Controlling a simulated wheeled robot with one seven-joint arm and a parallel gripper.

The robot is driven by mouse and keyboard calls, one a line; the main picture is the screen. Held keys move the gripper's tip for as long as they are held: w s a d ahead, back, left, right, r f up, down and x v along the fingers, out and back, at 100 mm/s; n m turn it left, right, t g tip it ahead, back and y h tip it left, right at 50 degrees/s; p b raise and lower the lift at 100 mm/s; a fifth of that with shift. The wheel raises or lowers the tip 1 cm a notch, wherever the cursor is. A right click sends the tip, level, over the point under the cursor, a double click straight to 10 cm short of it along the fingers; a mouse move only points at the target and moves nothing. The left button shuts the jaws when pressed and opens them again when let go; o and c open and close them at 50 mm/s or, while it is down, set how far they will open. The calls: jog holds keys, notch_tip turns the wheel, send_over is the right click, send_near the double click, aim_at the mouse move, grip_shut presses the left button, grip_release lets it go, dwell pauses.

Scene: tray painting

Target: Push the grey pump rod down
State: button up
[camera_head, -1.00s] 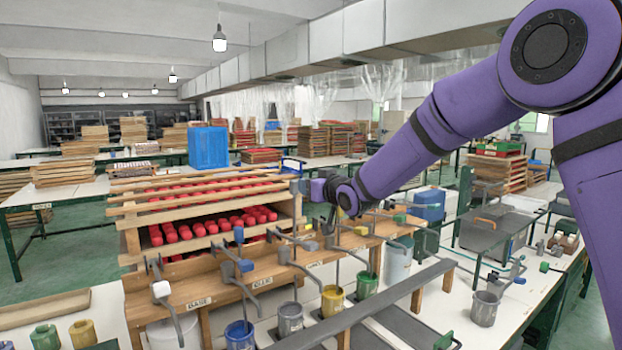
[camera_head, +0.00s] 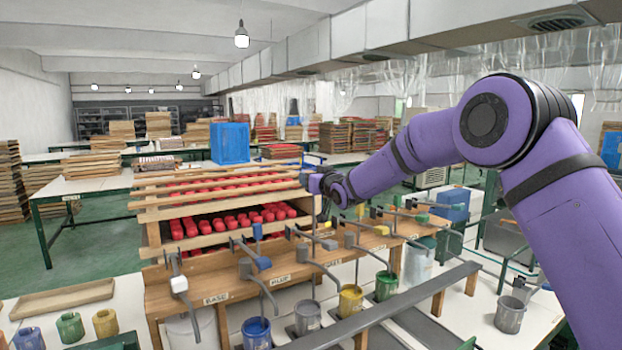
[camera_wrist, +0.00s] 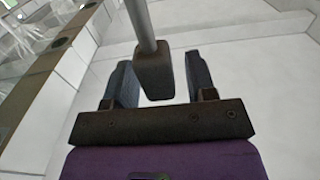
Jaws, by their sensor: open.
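The pump rods stand in a row along a wooden rack. In the head view the grey pump rod (camera_head: 313,212) appears as a thin upright line in the middle of the row. My gripper (camera_head: 323,188) is at its upper end, partly hidden by my wrist. In the wrist view a thin grey rod (camera_wrist: 141,22) ends in a dark grey block (camera_wrist: 154,76). The block lies between the fingers of my open gripper (camera_wrist: 161,62), with a gap visible on each side. The grey pot (camera_head: 307,317) stands in front of the rack.
A blue knob (camera_head: 257,231) is left of the grey rod, and a yellow knob (camera_head: 360,210) is right of it. Bent spouts and coloured pots fill the front. A grey rail (camera_head: 400,305) crosses before them. Shelves of red pieces (camera_head: 232,222) stand behind.

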aim_at(314, 203)
jog(key=shift+w+a, duration=0.3)
jog(key=shift+w, duration=0.05)
grip_shut()
notch_tip(314, 203, down, 8)
jog(key=shift+r, duration=0.15)
grip_release()
jog(key=shift+s+d, duration=0.1)
jog(key=shift+s, duration=0.05)
